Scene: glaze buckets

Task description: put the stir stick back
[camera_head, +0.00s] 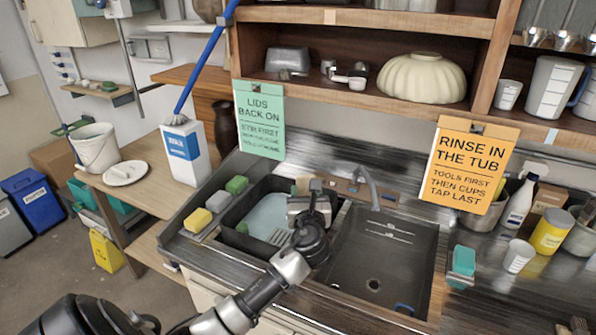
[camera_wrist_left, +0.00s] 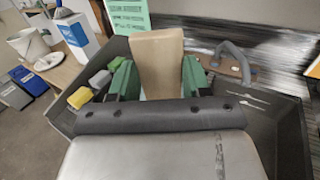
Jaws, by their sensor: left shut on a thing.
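My left gripper (camera_head: 314,190) is over the dark sink area, at the back edge of the black tub. In the left wrist view its two green-padded fingers (camera_wrist_left: 157,80) are shut on a flat tan piece, which looks like the wooden stir stick (camera_wrist_left: 157,58). Only its broad upper part shows; the rest is hidden behind the gripper body. In the head view a small tan bit (camera_head: 303,185) shows beside the gripper. A white bucket (camera_head: 95,150) stands on the wooden table at left, with a dark green thing at its rim. My right gripper is not in view.
A white lid (camera_head: 125,173) lies beside the bucket. Several sponges (camera_head: 217,201) line the sink's left edge. A faucet (camera_head: 372,188) rises to the right. Two signs hang behind.

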